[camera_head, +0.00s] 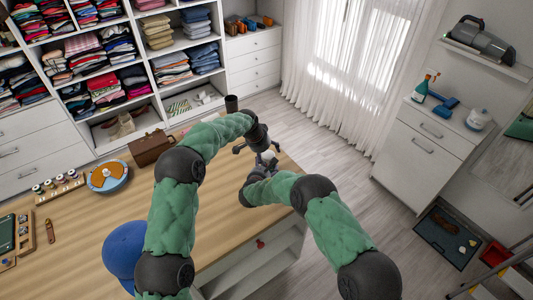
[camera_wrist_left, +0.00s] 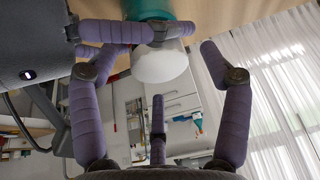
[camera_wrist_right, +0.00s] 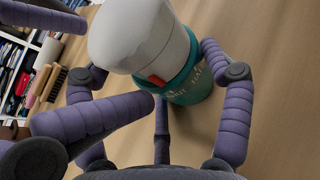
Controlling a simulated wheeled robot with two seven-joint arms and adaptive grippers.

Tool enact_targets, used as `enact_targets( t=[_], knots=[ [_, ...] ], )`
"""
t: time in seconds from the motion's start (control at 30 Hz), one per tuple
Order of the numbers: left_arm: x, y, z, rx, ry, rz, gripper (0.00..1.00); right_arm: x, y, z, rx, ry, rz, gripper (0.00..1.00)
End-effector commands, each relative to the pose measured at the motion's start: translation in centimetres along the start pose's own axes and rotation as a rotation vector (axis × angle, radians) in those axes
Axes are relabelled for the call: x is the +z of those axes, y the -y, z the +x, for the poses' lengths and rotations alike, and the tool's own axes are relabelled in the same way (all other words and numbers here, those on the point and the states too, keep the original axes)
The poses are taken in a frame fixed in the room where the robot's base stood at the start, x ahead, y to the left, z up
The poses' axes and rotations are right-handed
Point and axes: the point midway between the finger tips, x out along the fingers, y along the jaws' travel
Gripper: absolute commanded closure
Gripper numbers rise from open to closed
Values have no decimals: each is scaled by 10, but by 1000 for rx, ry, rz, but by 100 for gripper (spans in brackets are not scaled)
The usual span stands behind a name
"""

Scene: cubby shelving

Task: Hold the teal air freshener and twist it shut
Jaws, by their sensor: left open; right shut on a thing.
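The teal air freshener (camera_wrist_right: 192,85) has a teal body with lettering, a white rounded top (camera_wrist_right: 140,38) and a small red part near the join. In the head view only a little of its white part (camera_head: 268,155) shows between my grippers. My right gripper (camera_head: 256,170) is shut on the teal body, its purple fingers around it. My left gripper (camera_head: 262,143) is open around the white top, which shows between its spread fingers in the left wrist view (camera_wrist_left: 160,65). Whether its fingers touch the top I cannot tell.
Shelves with folded clothes stand behind. Beyond the counter's right edge is open floor (camera_head: 330,170) and a white cabinet (camera_head: 423,150).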

Motion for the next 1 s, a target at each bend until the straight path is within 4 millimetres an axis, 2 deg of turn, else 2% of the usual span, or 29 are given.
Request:
enact_targets(
  t=[0.23, 0.7, 0.83, 1.0],
  knots=[
    [0, 0, -13, 0, -1, 0, 22, 0, 1, 1, -2, 0, 1, 59],
    [0, 0, -98, -1, -2, 0, 22, 0, 1, 1, -2, 0, 1, 59],
    [0, 0, -112, -1, -1, 0, 22, 0, 1, 1, -2, 0, 1, 59],
    [0, 0, -119, 1, 1, 0, 22, 0, 1, 1, -2, 0, 1, 59]
  ],
)
